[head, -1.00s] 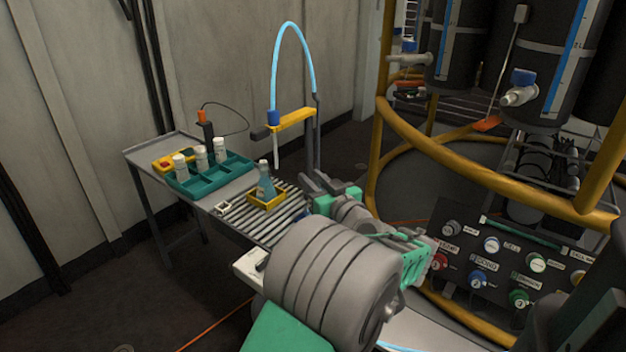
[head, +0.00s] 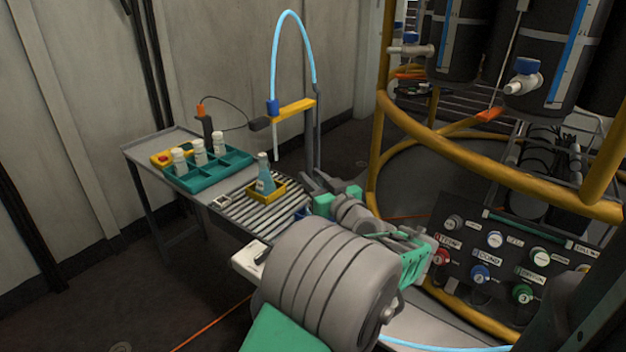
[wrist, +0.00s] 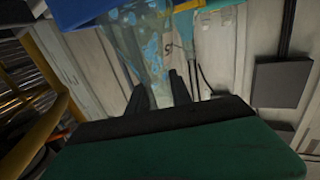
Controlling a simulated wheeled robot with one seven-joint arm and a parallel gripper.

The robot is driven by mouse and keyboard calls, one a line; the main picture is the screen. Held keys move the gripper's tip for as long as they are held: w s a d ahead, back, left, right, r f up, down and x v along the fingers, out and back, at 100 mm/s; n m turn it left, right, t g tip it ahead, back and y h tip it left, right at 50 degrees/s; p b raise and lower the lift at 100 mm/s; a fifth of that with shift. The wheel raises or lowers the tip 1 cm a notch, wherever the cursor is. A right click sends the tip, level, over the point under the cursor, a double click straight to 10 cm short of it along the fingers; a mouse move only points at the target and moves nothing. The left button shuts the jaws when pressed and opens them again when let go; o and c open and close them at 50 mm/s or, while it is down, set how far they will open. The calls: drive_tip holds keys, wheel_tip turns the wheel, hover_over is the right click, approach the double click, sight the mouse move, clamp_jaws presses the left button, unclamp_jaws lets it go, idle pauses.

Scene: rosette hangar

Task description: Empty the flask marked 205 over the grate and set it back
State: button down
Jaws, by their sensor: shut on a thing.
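My gripper (wrist: 160,90) has its two dark fingers close around a clear, bluish glass flask (wrist: 145,45) in the wrist view. The glass is blurred, and I cannot read a number on it. A blue holder edge (wrist: 88,10) is close to the flask at the top. In the head view my wrist hides the held flask and the fingertips. Another flask (head: 264,178), with pale blue glass and a label, stands upright in a yellow holder (head: 262,194) on the slatted grate (head: 250,208). Its label is too small to read.
A teal tray (head: 235,172) with several white-capped bottles sits left on the bench. A yellow arm with a blue hose (head: 290,110) rises behind the grate. A yellow rail (head: 450,158) and a knob panel (head: 470,250) lie to the right.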

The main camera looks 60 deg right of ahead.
drive_tip(key=shift+f, duration=0.15)
drive_tip(key=shift+f+b, duration=0.25)
drive_tip(key=shift+b, duration=0.35)
drive_tip(key=shift+f+b, duration=0.3)
drive_tip(key=shift+b, duration=0.2)
drive_tip(key=c, duration=0.5)
unclamp_jaws()
drive_tip(key=shift+r, duration=0.1)
idle(0.3)
wheel_tip(320, 180, up, 6)
drive_tip(key=p, duration=0.3)
idle(0.5)
